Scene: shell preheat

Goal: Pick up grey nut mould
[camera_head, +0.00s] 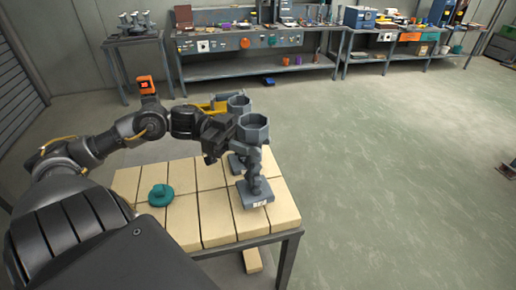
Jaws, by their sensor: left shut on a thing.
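Two grey nut moulds with six-sided cups show close together over the right side of the small table. The nearer nut mould (253,128) is above a grey stem and square base (256,193) with a small white label. The farther nut mould (238,104) is partly hidden behind the nearer one and my gripper. My left gripper (226,130) reaches in from the left at cup height and is shut on a grey nut mould, apparently the nearer one. Its fingertips are partly hidden. I cannot tell whether the mould is clear of its stem. My right gripper is not in view.
The table (215,215) has a top of pale blocks. A teal round object (160,195) lies on its left part. Long workbenches (255,42) with tools stand at the back, and a small stand (133,38) at back left.

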